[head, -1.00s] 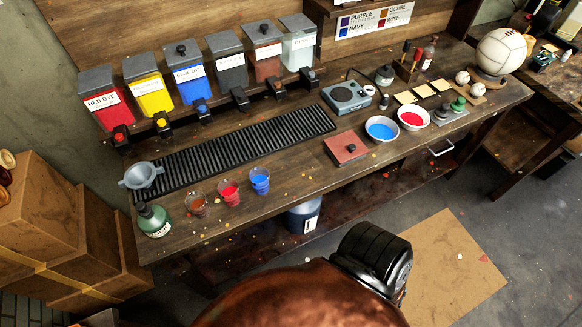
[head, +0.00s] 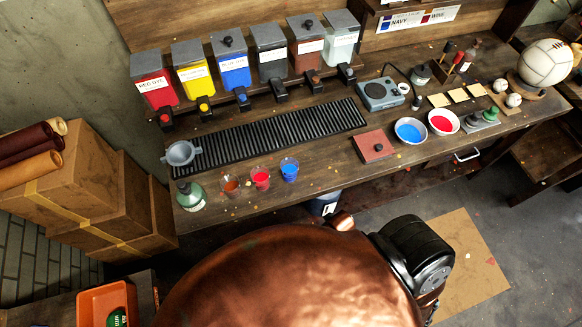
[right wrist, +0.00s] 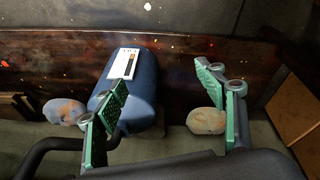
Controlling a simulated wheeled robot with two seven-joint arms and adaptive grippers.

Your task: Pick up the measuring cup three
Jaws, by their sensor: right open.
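Three clear measuring cups stand upright in a row near the bench's front edge in the head view. The left cup (head: 230,184) holds brown liquid, the middle cup (head: 260,179) red and the right cup (head: 289,170) blue. I cannot read any number on them. My right gripper (right wrist: 160,82) is open in the right wrist view, with green-padded fingers. It is below the bench, near a blue container (right wrist: 133,88) with a white label, and I see nothing gripped. No cup shows in that view. My left gripper is out of view.
A green bottle (head: 190,196) stands left of the cups, with a grey funnel (head: 181,154) behind. A slatted black rack (head: 270,133) lies behind the cups. A red-brown box (head: 374,146) and dye bowls (head: 410,131) are to the right. Stacked cartons (head: 115,205) stand left of the bench.

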